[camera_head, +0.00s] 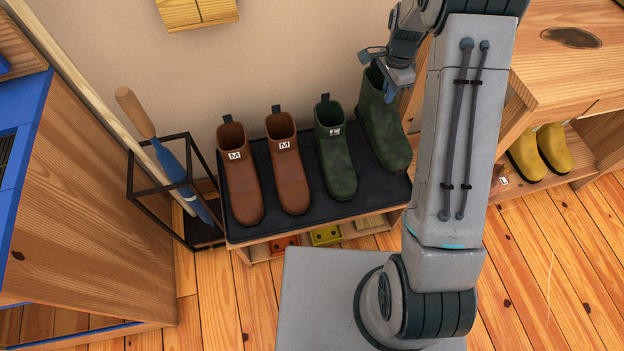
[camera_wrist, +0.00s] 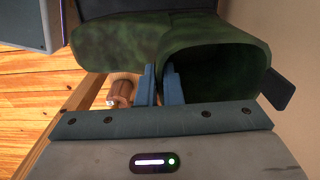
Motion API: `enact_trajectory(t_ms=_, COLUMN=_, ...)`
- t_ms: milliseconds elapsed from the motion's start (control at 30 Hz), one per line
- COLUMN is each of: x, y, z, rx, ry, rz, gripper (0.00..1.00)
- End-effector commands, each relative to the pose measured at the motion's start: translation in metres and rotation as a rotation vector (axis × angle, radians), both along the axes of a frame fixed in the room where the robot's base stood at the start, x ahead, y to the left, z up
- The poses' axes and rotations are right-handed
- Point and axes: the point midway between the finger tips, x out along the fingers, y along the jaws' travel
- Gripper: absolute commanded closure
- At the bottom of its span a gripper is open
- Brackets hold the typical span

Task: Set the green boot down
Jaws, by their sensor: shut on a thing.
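A dark green boot (camera_head: 383,125) is at the right end of a bench with a dark cushion top (camera_head: 290,216). My gripper (camera_head: 386,74) is shut on the rim of its shaft. The boot is upright, toe toward the front; I cannot tell whether its sole touches the cushion. In the wrist view the fingers (camera_wrist: 161,86) pinch the edge of the green boot (camera_wrist: 215,55), beside its dark opening. A second green boot (camera_head: 336,155), with a white label, stands just left of it on the cushion.
Two brown boots (camera_head: 239,175) (camera_head: 288,165) stand on the cushion's left half. A black-framed stand (camera_head: 170,190) holds long-handled items at the left. Yellow boots (camera_head: 540,152) sit on a low shelf at the right. A wooden cabinet (camera_head: 90,210) stands at far left.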

Motion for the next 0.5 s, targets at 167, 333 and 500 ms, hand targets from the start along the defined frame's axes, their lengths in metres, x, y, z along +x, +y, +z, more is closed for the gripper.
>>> enact_trajectory(t_ms=167, x=0.003, y=0.0, z=-0.011, rx=0.0, ry=0.0, rz=-0.04, gripper=1.0)
enact_trajectory(t_ms=333, x=0.003, y=-0.001, z=-0.03, rx=0.0, ry=0.002, rz=-0.048, gripper=1.0)
enact_trajectory(t_ms=500, x=0.003, y=-0.001, z=-0.056, rx=0.001, ry=0.001, rz=-0.047, gripper=1.0)
